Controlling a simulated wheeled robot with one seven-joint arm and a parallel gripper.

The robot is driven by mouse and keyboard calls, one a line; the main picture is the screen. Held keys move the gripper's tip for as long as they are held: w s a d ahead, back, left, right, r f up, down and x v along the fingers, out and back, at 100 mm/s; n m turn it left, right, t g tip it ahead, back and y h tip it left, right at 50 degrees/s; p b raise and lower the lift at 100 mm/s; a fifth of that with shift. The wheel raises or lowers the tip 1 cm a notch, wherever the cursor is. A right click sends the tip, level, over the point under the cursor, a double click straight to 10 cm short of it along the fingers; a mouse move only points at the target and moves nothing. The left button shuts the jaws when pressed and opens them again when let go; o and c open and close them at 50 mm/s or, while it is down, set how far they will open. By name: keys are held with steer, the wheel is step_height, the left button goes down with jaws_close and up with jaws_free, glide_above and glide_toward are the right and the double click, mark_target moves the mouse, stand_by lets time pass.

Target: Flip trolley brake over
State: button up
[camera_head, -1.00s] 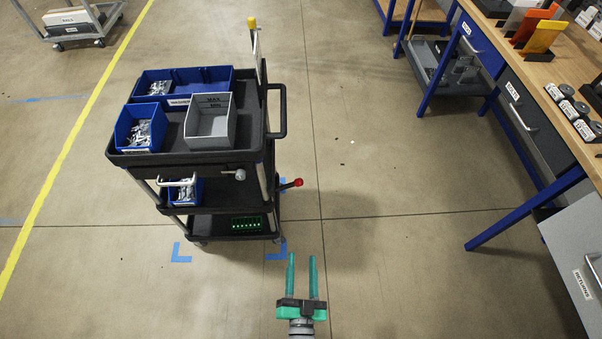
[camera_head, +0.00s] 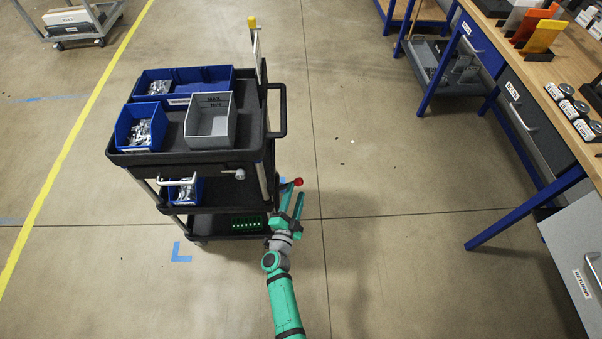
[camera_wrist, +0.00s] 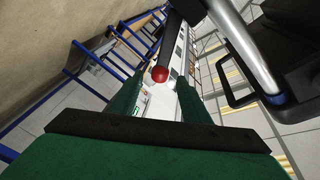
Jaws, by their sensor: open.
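The black trolley (camera_head: 184,162) stands left of centre in the head view, with three shelves. Its brake is likely the dark lever with a red knob (camera_head: 298,182) at its right side, low down. In the wrist view the red knob (camera_wrist: 160,74) and the dark lever (camera_wrist: 176,38) lie beyond and between my fingers. My gripper (camera_head: 292,208) is open and empty, just below the knob beside the trolley's lower right corner. Its green fingers flank the view of the knob, and I cannot tell whether they touch it.
Blue bins (camera_head: 141,127) and a grey bin (camera_head: 210,122) sit on the trolley's top. A black handle (camera_head: 281,111) juts from its right side. A blue-legged workbench (camera_head: 515,130) stands at right. The floor between is clear.

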steer(key=x, duration=0.9)
steer(key=shift+w, duration=0.4)
jaws_close()
